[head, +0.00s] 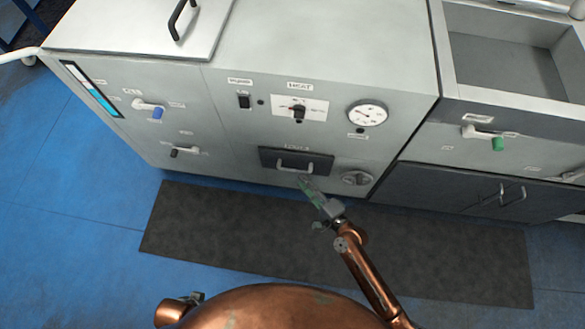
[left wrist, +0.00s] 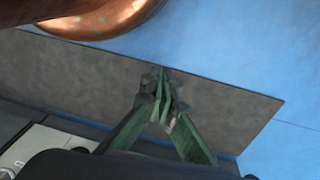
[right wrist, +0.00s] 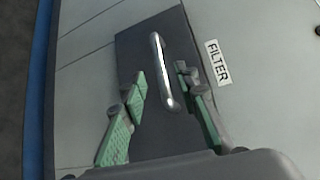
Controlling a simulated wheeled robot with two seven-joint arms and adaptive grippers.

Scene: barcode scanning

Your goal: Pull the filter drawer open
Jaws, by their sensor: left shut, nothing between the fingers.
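The filter drawer (head: 268,158) is a dark panel low in the grey cabinet front, and it looks flush with it. Its metal bar handle (head: 295,168) also shows in the right wrist view (right wrist: 160,66), beside a white FILTER label (right wrist: 217,62). My right gripper (head: 303,180) is at the handle. In the right wrist view, its green fingers (right wrist: 160,85) are spread, with the handle between the tips. I cannot tell whether they touch it. My left gripper (left wrist: 160,82) is shut and empty, seen against the dark mat in the left wrist view.
A round knob (head: 356,178) is right of the drawer, and a gauge (head: 367,114) and heat switch (head: 299,109) are above. Lever valves with blue (head: 150,108) and green (head: 490,138) grips stick out. A dark mat (head: 220,225) lies on the blue floor, clear of objects.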

